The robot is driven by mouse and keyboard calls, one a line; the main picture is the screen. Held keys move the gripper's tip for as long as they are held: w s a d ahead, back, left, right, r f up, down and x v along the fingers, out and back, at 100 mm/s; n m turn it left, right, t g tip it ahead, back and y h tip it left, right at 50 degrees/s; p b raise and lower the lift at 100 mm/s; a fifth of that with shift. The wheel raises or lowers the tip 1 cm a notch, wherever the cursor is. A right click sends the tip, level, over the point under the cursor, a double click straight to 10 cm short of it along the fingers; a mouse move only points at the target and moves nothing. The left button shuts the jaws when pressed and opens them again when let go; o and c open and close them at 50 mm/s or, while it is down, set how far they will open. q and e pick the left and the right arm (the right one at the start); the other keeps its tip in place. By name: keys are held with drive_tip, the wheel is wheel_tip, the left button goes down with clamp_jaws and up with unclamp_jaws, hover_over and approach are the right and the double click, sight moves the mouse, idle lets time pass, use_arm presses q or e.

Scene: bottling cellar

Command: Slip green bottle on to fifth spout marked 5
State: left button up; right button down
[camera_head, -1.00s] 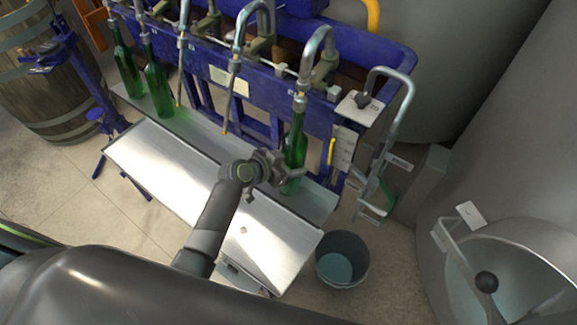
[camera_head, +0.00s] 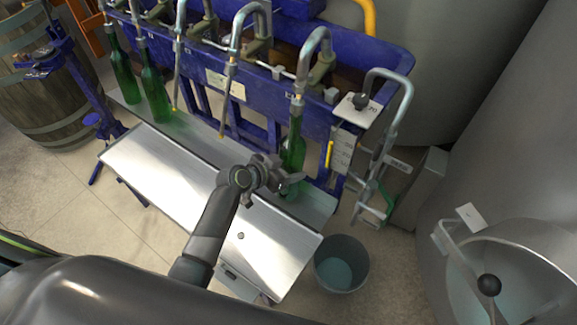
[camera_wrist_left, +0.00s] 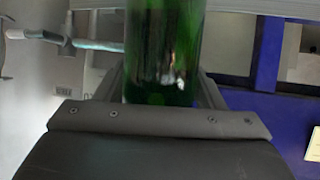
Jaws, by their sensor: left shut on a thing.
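My left gripper (camera_head: 282,179) is shut around the lower part of a green bottle (camera_head: 293,148). The bottle stands about upright below the rightmost spout (camera_head: 299,85), fifth from the left. Its neck top meets the spout's tip in the picture; I cannot tell whether the tip is inside the mouth. The left wrist view shows the green glass (camera_wrist_left: 163,50) between the two jaws. The spout's number is too small to read. My right gripper is not in view.
Two green bottles (camera_head: 123,77) (camera_head: 155,92) hang at the leftmost spouts. The third (camera_head: 178,60) and fourth (camera_head: 232,60) spouts are bare. A steel tray table (camera_head: 165,175) lies in front of the blue filler (camera_head: 365,75). A bucket (camera_head: 342,283) stands on the floor to the right.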

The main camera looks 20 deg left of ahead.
use_arm(q)
drive_tip(key=shift+f+b, duration=0.55)
drive_tip(key=shift+f, duration=0.05)
idle(0.3)
drive_tip(key=o, duration=1.3)
drive_tip(key=shift+s, duration=0.1)
drive_tip(key=shift+o, duration=0.3)
drive_tip(key=shift+f, duration=0.15)
drive_tip(key=v, duration=1.7)
drive_tip(key=shift+a+r+b, duration=0.15)
drive_tip(key=shift+r+b, duration=0.05)
drive_tip(key=shift+b, duration=0.15)
drive_tip(key=shift+s, duration=0.1)
